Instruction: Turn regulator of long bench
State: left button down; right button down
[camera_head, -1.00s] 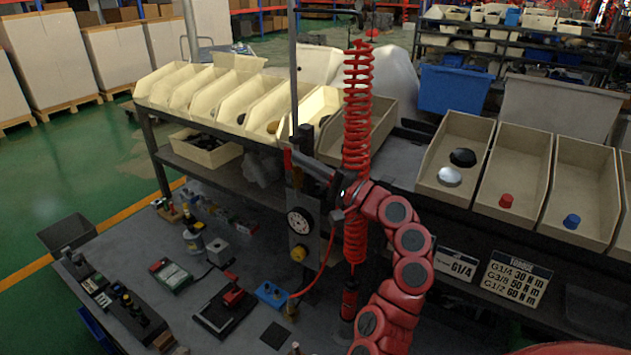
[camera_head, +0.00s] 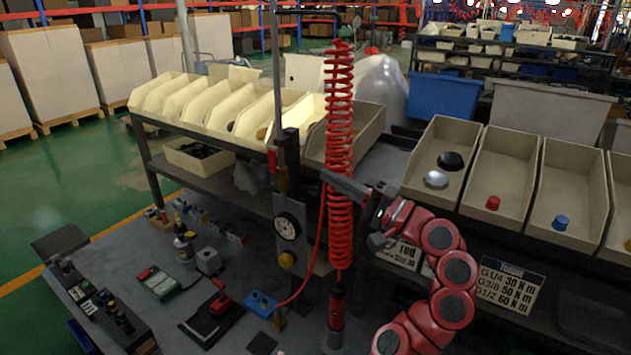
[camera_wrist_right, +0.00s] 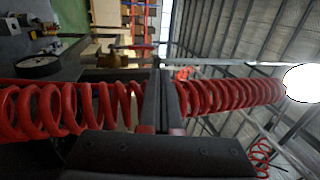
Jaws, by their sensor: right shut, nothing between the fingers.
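The regulator panel (camera_head: 300,245) stands upright on the long bench (camera_head: 225,330). It carries a round white dial gauge (camera_head: 287,227) with a yellow knob (camera_head: 287,259) below it. My right gripper (camera_head: 328,178) is shut and empty, above and to the right of the gauge, at the red coiled hose (camera_head: 339,130). In the right wrist view its closed fingers (camera_wrist_right: 160,90) cross in front of the coils (camera_wrist_right: 230,95); I cannot tell whether they touch. The gauge (camera_wrist_right: 38,66) shows there at the upper left. My left gripper is not in view.
Cream bins (camera_head: 240,105) line the shelf behind, and beige bins (camera_head: 500,185) stand at the right. A black fixture with a red clamp (camera_head: 213,312) and a blue block (camera_head: 261,303) lie on the bench. A thin red hose (camera_head: 308,275) runs beside the panel.

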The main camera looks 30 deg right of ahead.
aim_at(286, 260)
jog(key=k, duration=1)
